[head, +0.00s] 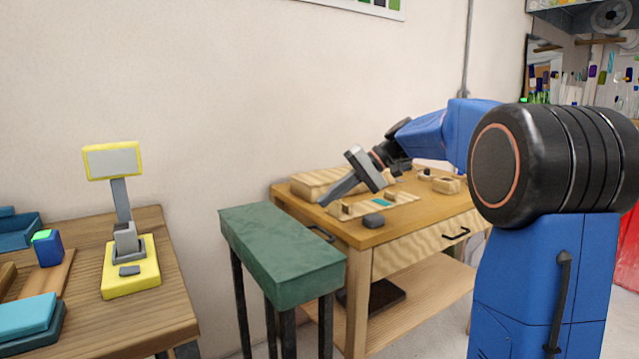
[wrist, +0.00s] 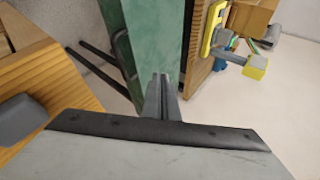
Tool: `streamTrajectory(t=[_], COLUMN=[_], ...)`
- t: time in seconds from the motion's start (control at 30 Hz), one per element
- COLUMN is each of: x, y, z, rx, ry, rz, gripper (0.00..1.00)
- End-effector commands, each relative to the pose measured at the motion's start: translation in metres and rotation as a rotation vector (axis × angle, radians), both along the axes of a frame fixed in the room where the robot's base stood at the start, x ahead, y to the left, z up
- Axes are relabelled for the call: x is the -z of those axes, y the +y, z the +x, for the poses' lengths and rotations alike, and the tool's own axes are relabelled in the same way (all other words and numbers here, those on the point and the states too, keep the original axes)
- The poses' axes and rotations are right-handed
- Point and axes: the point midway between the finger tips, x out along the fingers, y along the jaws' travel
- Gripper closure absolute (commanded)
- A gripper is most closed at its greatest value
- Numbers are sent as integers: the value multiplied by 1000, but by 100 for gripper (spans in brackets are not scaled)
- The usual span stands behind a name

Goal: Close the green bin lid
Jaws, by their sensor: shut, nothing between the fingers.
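The green bin (head: 280,245) is a long green box on dark legs, standing between two wooden tables in the head view. Its top looks flat and unbroken, and I see no opening; I cannot make out a separate lid edge. My gripper (head: 325,202) is shut and empty, pointing down and left near the bin's right back corner, above the edge of the right table. In the wrist view my shut fingertips (wrist: 162,80) overlap the bin's green surface (wrist: 148,30). I cannot tell whether they touch it.
The right wooden table (head: 370,238) stands close beside the bin and holds a wooden tray, a small dark block (head: 373,220) and other pieces. The left table (head: 170,310) holds a yellow-based scale (head: 131,280) and blue boxes. The wall is behind the bin.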

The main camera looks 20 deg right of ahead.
Motion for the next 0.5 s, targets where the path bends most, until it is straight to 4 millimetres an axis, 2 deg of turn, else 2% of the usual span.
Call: streamTrajectory(t=[0.1, 0.3, 0.5], x=[24, 54, 73], y=[-10, -17, -20], z=[3, 5, 5], rx=[3, 0, -1], ry=[32, 27, 26], rz=[93, 85, 84], gripper=[100, 100, 100])
